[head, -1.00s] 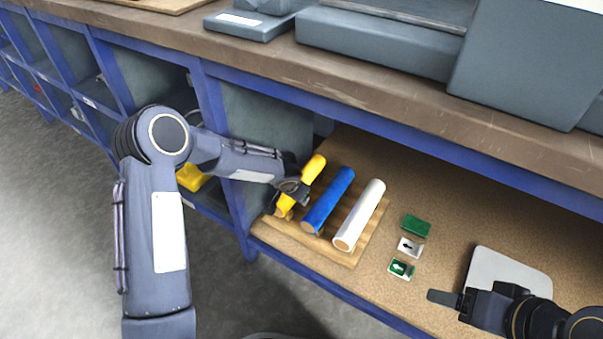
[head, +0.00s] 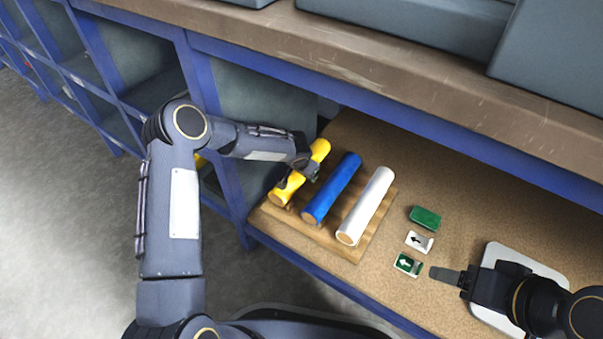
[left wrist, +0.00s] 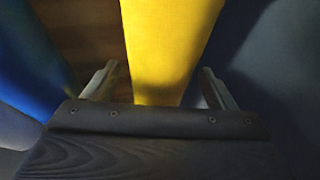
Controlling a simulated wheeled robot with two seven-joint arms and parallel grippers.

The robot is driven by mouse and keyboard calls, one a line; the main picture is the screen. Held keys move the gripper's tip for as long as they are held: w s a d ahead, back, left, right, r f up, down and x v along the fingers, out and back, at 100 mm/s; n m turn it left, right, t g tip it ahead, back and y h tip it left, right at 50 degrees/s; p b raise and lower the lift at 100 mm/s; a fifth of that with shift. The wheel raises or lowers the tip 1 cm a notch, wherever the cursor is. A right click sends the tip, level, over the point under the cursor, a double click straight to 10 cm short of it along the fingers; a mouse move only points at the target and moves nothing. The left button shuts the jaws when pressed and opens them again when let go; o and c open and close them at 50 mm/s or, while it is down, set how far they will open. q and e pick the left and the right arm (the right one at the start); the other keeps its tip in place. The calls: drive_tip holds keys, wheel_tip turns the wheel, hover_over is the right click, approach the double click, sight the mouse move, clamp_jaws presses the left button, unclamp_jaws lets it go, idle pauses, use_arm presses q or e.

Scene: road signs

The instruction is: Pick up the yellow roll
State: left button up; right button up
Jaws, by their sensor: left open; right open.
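The yellow roll (head: 287,190) lies on a slatted wooden rack at the left end of the shelf, left of the blue roll (head: 332,188) and the white roll (head: 366,206). My left gripper (head: 304,175) is over the yellow roll's middle. In the left wrist view the yellow roll (left wrist: 168,45) runs between the two open fingers of my left gripper (left wrist: 160,88), with a finger on each side; I cannot tell whether they touch it. My right gripper (head: 447,275) is open and empty over the shelf at the lower right, its fingers seen edge-on.
The wooden rack (head: 345,248) holds the rolls close together. To its right lie a green block (head: 425,217) and small arrow signs (head: 408,264). A white plate (head: 490,318) lies under my right arm. The workbench edge (head: 400,90) overhangs the shelf.

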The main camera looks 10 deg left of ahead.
use_arm(q)
drive_tip(key=shift+c, duration=0.3)
drive_tip(key=shift+w, duration=0.1)
drive_tip(key=c, duration=1.4)
drive_tip(key=shift+r, duration=0.1)
